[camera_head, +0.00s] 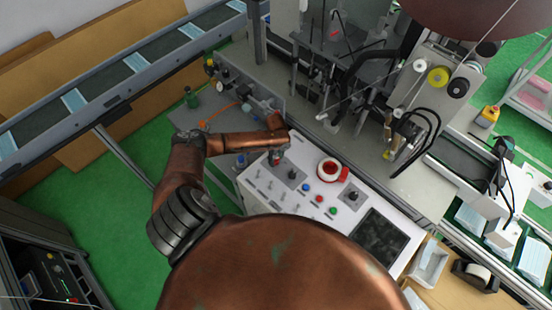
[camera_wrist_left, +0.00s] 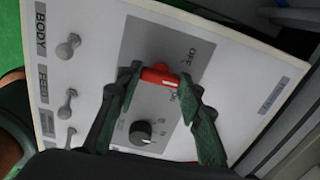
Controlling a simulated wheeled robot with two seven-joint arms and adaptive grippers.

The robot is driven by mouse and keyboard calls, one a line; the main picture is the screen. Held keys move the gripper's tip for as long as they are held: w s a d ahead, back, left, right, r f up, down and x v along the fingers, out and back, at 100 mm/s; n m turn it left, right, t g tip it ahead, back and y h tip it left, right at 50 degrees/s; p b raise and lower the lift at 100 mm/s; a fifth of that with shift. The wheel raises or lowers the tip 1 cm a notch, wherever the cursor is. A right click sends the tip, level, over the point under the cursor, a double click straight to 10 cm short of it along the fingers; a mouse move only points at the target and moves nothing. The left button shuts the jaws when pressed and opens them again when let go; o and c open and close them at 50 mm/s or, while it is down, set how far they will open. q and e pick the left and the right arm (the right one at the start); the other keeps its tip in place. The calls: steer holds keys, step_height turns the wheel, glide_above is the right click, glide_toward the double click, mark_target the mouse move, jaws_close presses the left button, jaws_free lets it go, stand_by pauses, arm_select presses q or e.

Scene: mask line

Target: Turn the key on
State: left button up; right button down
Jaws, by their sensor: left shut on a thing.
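The key is a red rotary handle (camera_wrist_left: 160,77) on a grey plate (camera_wrist_left: 150,45) of the white control panel (camera_wrist_left: 95,20). OFF and ON labels are printed near its right end in the left wrist view. The handle lies roughly crosswise there; which label it points at I cannot tell for sure. My left gripper (camera_wrist_left: 160,84) has a green-padded finger at each end of the handle and is shut on it. In the head view my left gripper (camera_head: 276,157) is over the upper left of the panel and largely hides the key. My right gripper is not in view.
Below the key is a black knob (camera_wrist_left: 142,131); metal toggle switches (camera_wrist_left: 68,46) stand to the left. The panel also carries a red emergency button (camera_head: 328,170), coloured push buttons and a dark screen (camera_head: 374,242). Machinery (camera_head: 345,60) stands behind it, a conveyor (camera_head: 110,80) at left.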

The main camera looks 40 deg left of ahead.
mark_target(276, 160)
arm_select(q)
steer(key=m, duration=0.4)
steer(key=shift+m, duration=0.3)
steer(key=m+b, duration=0.1)
steer(key=m, duration=0.3)
steer(key=shift+m, duration=0.3)
steer(key=o, duration=1.2)
steer(key=shift+c, duration=0.2)
steer(key=shift+r, duration=0.2)
step_height(276, 160, up, 12)
steer(key=shift+f, duration=0.2)
